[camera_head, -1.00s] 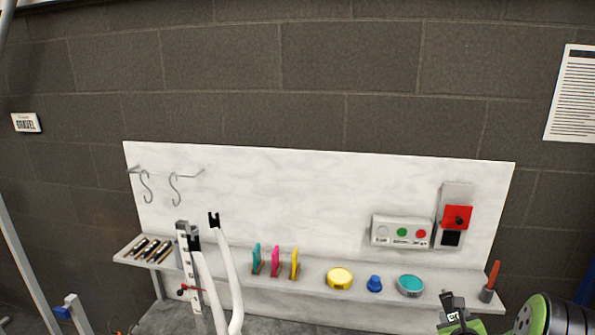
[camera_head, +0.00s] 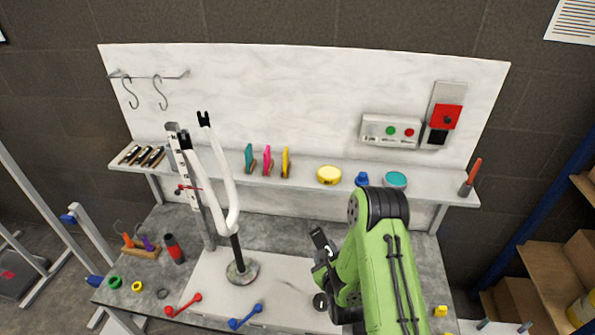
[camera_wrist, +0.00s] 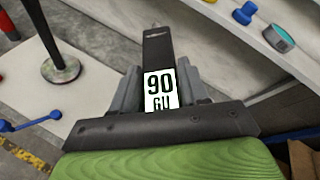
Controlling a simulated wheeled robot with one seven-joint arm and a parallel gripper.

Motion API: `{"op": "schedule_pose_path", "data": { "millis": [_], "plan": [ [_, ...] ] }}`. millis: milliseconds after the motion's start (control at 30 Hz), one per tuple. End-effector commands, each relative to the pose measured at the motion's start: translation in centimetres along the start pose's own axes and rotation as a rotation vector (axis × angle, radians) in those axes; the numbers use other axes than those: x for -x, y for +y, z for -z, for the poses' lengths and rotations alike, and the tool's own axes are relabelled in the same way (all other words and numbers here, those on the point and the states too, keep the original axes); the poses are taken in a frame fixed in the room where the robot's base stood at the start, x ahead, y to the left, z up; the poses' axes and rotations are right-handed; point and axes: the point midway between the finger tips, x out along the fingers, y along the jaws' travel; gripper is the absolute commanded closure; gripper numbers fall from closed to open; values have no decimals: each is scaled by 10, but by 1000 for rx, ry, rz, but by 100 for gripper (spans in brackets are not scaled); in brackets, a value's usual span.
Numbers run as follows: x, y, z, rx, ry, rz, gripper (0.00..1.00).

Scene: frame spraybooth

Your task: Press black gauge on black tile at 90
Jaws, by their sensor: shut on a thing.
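My gripper (camera_head: 322,266) is shut on the black gauge (camera_head: 319,239), a dark slim bar held above the bench. In the wrist view the gauge (camera_wrist: 157,50) sticks out between my gripper's fingers (camera_wrist: 158,84).
A white fork (camera_head: 223,185) stands on a post left of my gripper. The shelf (camera_head: 300,181) holds teal, pink and yellow pieces, a yellow tin (camera_head: 329,175), a blue knob (camera_head: 362,179) and a teal tin (camera_head: 395,180). A button box (camera_head: 390,131) hangs behind. Red (camera_head: 183,304) and blue (camera_head: 246,316) tools lie in front.

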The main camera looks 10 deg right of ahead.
Motion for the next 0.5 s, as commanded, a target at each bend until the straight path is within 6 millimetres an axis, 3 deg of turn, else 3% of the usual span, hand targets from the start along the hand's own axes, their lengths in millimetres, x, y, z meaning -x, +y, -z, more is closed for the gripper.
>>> {"op": "schedule_pose_path", "data": {
  "millis": [167,333,500],
  "plan": [
    [-9,-5,-10,106,34,-25,97],
    [-23,-22,-30,381,143,-96,97],
    [-26,-46,-56,644,266,-177,97]
  ]
}}
